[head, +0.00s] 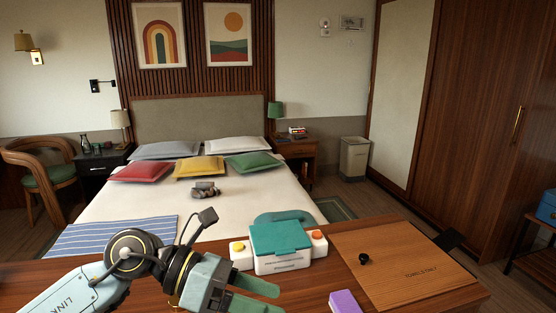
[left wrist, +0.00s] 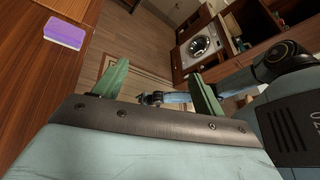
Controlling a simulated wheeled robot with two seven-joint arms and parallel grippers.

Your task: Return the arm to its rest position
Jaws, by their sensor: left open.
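My left arm comes in from the lower left of the head view, over the wooden desk top (head: 215,257). Its gripper (head: 256,298) has two green fingers, apart with nothing between them, near the desk's front edge. In the left wrist view the same fingers (left wrist: 163,80) stand wide apart and empty. Beyond them, a pale blue arm link of mine leads to a small dark end (left wrist: 151,98), apparently my right gripper. It is too small to show its jaws. My right arm does not show in the head view.
A white device with a teal lid (head: 281,240) stands just beyond the left gripper. A purple block (head: 345,302) lies to its right, near a wooden board (head: 400,262) with a black knob (head: 364,259). A striped blue cloth (head: 115,236) is behind the arm.

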